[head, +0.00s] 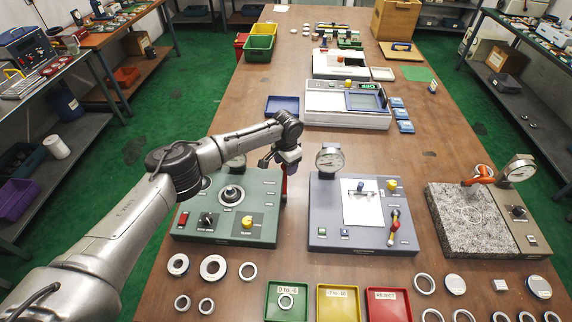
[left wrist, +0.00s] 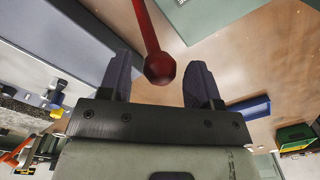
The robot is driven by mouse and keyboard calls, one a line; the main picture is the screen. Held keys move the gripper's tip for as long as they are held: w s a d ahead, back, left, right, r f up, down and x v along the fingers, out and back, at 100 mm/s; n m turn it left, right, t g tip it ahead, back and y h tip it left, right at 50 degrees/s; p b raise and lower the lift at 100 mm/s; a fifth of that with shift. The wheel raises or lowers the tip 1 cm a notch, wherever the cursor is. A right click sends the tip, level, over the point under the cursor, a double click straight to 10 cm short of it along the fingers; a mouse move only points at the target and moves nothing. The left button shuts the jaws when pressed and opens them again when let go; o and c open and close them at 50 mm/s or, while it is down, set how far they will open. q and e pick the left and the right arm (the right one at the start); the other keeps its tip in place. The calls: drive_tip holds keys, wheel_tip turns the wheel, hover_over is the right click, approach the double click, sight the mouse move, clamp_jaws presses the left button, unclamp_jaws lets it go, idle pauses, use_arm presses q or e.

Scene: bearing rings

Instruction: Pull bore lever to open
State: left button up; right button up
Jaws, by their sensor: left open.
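The red bore lever (head: 284,186) stands at the right edge of the green gauge box (head: 262,190). In the head view it is partly hidden behind my left gripper (head: 289,167). In the left wrist view, the lever's red ball knob (left wrist: 160,68) lies in the gap between the two dark fingers of my left gripper (left wrist: 160,84). Those fingers are open, with space on both sides of the knob, and I see no contact. My right gripper is not in view.
A grey-blue gauge box (head: 330,238) with a dial stands just right of the lever. A granite plate (head: 470,215) stands farther right. Metal rings and green, yellow and red trays (head: 388,305) line the front. A blue tray (head: 282,104) lies behind my gripper.

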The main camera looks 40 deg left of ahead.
use_arm(q)
drive_tip(key=shift+f, duration=0.1)
clamp_jaws()
idle(0.6)
